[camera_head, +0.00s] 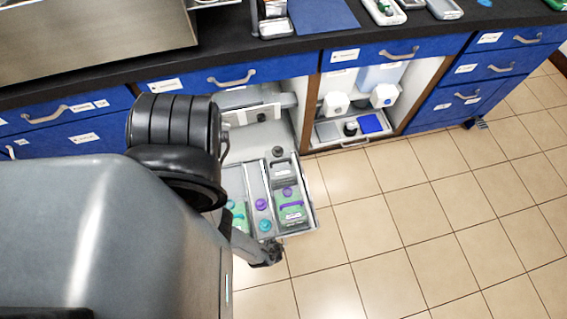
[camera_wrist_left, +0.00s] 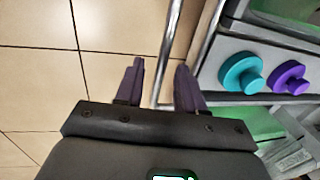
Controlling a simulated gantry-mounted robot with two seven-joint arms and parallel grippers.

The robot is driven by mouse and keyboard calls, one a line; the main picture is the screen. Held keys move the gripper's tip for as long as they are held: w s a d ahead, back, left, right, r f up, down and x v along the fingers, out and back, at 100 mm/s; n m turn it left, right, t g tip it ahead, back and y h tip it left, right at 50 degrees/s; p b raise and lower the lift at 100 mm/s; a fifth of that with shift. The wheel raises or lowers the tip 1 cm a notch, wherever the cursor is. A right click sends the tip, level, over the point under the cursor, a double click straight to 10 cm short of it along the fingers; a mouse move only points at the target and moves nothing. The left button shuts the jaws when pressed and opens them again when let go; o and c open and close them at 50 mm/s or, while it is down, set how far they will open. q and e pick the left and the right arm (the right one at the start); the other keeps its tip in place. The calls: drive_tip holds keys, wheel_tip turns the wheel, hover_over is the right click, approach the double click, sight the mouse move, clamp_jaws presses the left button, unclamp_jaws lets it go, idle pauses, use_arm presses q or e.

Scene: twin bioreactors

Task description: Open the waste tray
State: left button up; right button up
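A pulled-out grey tray (camera_head: 307,195) extends from the open cabinet bay under the counter, out over the floor. It holds green-and-grey containers with teal and purple caps. My left gripper (camera_head: 268,254) is at the tray's front edge. In the left wrist view, the fingers of my left gripper (camera_wrist_left: 160,82) stand apart, with the thin metal handle bar (camera_wrist_left: 173,35) of the tray between them. Gaps show beside the bar. My left arm hides the tray's left part. My right gripper is not in view.
A second bay on the right holds white bottles (camera_head: 383,96) and a low tray (camera_head: 341,141) with small items. Blue drawers (camera_head: 232,75) line the black counter (camera_head: 285,53). The tiled floor (camera_head: 420,220) on the right is clear.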

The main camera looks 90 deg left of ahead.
use_arm(q)
drive_tip(key=shift+r, duration=0.1)
wheel_tip(320, 180, up, 10)
drive_tip(key=d+p, duration=0.2)
drive_tip(key=p, duration=0.6)
drive_tip(key=shift+w+r, duration=0.15)
drive_tip(key=shift+r, duration=0.1)
